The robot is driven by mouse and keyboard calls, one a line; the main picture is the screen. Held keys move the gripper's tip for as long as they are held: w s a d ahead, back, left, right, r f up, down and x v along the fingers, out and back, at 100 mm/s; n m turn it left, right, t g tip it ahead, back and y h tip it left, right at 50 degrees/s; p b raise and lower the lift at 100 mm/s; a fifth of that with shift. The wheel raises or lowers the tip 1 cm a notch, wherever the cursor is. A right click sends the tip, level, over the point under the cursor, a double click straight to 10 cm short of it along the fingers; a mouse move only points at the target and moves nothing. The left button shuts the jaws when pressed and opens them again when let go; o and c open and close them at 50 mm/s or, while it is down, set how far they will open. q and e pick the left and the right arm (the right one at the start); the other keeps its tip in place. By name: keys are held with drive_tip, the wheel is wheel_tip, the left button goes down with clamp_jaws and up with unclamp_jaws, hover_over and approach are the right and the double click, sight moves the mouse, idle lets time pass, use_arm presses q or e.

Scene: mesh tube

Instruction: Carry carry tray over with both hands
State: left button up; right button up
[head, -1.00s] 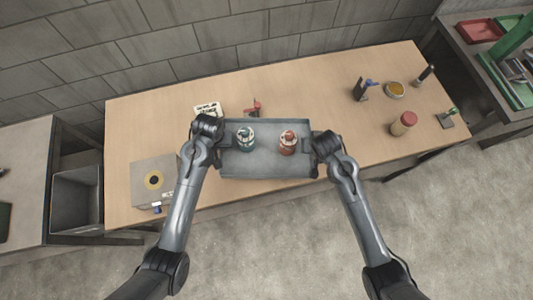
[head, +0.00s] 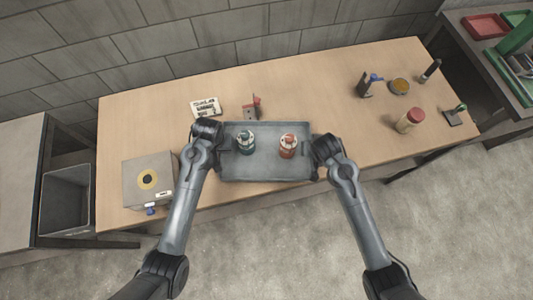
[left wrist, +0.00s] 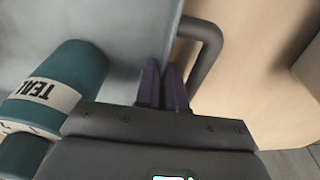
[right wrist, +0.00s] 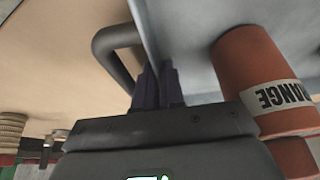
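The grey carry tray (head: 268,168) is level near the front edge of the wooden table in the head view; I cannot tell if it touches the tabletop. A teal bottle (head: 246,143) and an orange bottle (head: 287,146) stand in it, also seen in the left wrist view (left wrist: 58,85) and right wrist view (right wrist: 262,80). My left gripper (left wrist: 163,82) is shut on the tray's left wall, inside its dark handle (left wrist: 208,45). My right gripper (right wrist: 157,82) is shut on the right wall, inside the other handle (right wrist: 115,40).
A red-capped jar (head: 410,121), a bowl (head: 399,87) and small tools occupy the table's right end.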

use_arm(q)
drive_tip(key=o, duration=0.5)
drive_tip(key=shift+c, duration=0.2)
use_arm(e)
drive_tip(key=o, duration=0.5)
drive_tip(key=shift+c, duration=0.2)
use_arm(q)
drive_tip(key=shift+r, duration=0.15)
